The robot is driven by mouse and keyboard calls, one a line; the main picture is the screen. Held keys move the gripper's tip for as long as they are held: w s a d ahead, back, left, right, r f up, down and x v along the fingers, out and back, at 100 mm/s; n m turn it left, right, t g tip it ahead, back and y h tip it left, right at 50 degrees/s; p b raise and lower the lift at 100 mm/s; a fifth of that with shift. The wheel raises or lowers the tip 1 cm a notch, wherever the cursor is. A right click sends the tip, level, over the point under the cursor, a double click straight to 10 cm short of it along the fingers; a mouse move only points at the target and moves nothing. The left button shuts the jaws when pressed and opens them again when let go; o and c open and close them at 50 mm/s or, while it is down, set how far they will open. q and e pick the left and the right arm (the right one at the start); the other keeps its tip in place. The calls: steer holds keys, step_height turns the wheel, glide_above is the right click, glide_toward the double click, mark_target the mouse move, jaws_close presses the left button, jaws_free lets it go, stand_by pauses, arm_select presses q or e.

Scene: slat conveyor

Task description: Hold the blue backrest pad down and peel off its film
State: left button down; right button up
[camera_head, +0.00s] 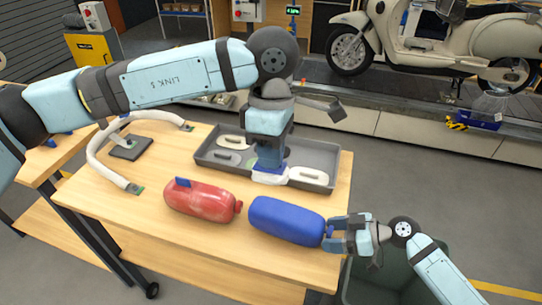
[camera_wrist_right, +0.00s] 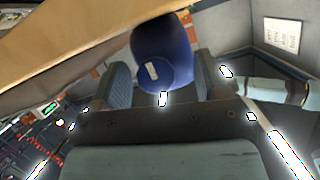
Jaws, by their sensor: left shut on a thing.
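The blue backrest pad (camera_head: 288,221) lies on the wooden table near its front right edge. Its end with a pale label faces the camera in the right wrist view (camera_wrist_right: 165,60). A film on it cannot be made out. My right gripper (camera_head: 335,234) is at the pad's right end. Its two fingers stand apart in the wrist view (camera_wrist_right: 163,88), with the pad end between and beyond them; contact is unclear. My left gripper (camera_head: 268,163) points down over the grey tray, behind the blue pad, shut on a white part (camera_head: 268,177). It is away from the pad.
A white curved tube (camera_head: 98,150) and a dark plate (camera_head: 130,148) lie on the left. A bin (camera_head: 385,285) stands below the right edge. A scooter (camera_head: 430,45) is behind.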

steer(key=shift+o, duration=0.8)
arm_select(q)
steer(key=shift+f, duration=0.1)
arm_select(e)
steer(key=shift+d, duration=0.3)
arm_select(q)
steer(key=shift+f+b, duration=0.75)
steer(key=shift+b, duration=0.05)
arm_select(e)
steer(key=v, duration=1.1)
steer(key=shift+d+r, duration=0.15)
steer(key=shift+d, duration=0.1)
